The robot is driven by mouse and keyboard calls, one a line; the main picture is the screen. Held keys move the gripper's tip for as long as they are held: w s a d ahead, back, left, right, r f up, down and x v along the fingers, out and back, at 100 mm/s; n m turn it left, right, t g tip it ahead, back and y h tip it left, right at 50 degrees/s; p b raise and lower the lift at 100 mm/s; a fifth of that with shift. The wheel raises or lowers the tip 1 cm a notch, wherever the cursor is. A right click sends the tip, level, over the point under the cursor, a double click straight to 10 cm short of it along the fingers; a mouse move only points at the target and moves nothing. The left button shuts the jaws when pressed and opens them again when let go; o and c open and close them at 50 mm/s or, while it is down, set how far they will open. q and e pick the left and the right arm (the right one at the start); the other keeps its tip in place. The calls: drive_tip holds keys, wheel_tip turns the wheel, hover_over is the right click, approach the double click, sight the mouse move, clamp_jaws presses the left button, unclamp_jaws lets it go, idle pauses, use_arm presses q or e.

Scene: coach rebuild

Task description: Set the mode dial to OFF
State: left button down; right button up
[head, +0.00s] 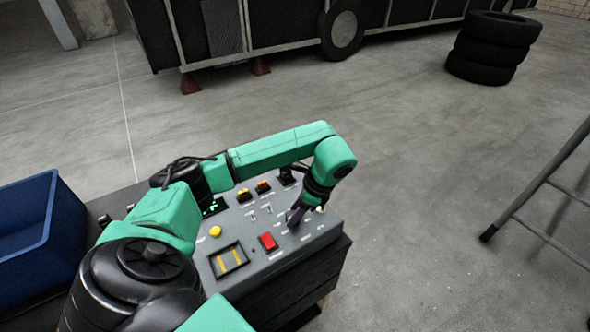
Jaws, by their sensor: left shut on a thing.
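A grey control panel (252,278) lies on top of a dark bench below me. My left gripper (296,218) points down at the panel's right side, shut on what appears to be the mode dial. The gripper's fingers and wrist hide most of the dial, and its pointer direction and the small labels around it cannot be read. My right gripper is not in view.
The panel also carries a red button (268,241), a yellow button (215,231), a yellow-striped plate (229,261) and small switches. A blue bin (40,235) stands left. Stacked tyres (490,50), a coach (290,25) and a metal stand (545,180) lie beyond open floor.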

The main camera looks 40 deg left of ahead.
use_arm(q)
drive_tip(key=shift+f+n+g+h+p, duration=0.1)
drive_tip(key=shift+n+g+h+p, duration=0.25)
drive_tip(key=shift+n, duration=0.8)
drive_tip(key=shift+n+g+h+p, duration=0.25)
drive_tip(key=shift+n+g, duration=0.1)
drive_tip(key=shift+n, duration=0.8)
drive_tip(key=shift+c, duration=1.8)
unclamp_jaws()
drive_tip(key=shift+w, duration=0.1)
drive_tip(key=shift+w+r, duration=0.1)
drive_tip(key=shift+r, duration=0.35)
drive_tip(key=p+v, duration=0.4)
drive_tip(key=v, duration=0.9)
drive_tip(key=shift+r, duration=0.3)
